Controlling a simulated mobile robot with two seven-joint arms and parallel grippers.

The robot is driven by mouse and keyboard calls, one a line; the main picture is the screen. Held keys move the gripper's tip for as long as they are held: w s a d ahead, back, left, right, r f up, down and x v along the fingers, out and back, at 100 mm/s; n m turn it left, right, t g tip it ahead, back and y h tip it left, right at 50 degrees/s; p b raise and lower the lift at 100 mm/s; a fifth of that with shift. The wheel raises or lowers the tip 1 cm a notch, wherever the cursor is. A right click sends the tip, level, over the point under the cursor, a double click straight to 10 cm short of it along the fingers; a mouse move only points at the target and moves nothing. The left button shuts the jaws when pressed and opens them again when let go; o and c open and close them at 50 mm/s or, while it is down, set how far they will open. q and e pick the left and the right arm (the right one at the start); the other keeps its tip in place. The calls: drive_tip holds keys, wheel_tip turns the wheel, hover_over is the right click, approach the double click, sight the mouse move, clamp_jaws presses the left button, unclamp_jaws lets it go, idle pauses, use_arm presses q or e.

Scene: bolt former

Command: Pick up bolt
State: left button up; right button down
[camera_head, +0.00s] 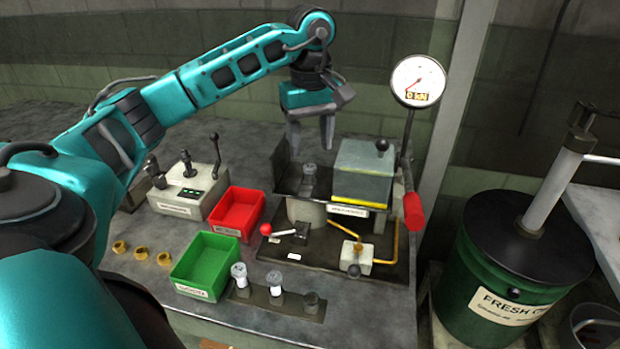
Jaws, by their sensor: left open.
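My left gripper (312,142) is open and empty, pointing down over the back of the bolt former. A grey bolt-like piece (309,172) stands upright on the dark plate of the machine, just below the fingers and apart from them as far as I can tell. At the front, two pale bolts, one at the left (239,271) and one in the middle (275,282), stand in a dark rack (257,297). A darker piece (312,301) sits at the rack's right end; I cannot tell its exact shape. My right gripper is not in view.
A green bin (205,262) and a red bin (238,212) stand left of the machine, with a control box (186,190) behind. Brass nuts (142,253) lie at the left. A gauge (418,80) and red-handled lever (413,210) rise at the right. A green drum (520,270) stands beyond.

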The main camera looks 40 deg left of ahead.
sight(309, 166)
use_arm(q)
wheel_tip(309, 166, down, 4)
drive_tip(key=shift+a+f, duration=0.1)
drive_tip(key=shift+a, duration=0.05)
drive_tip(key=shift+c, duration=0.4)
clamp_jaws()
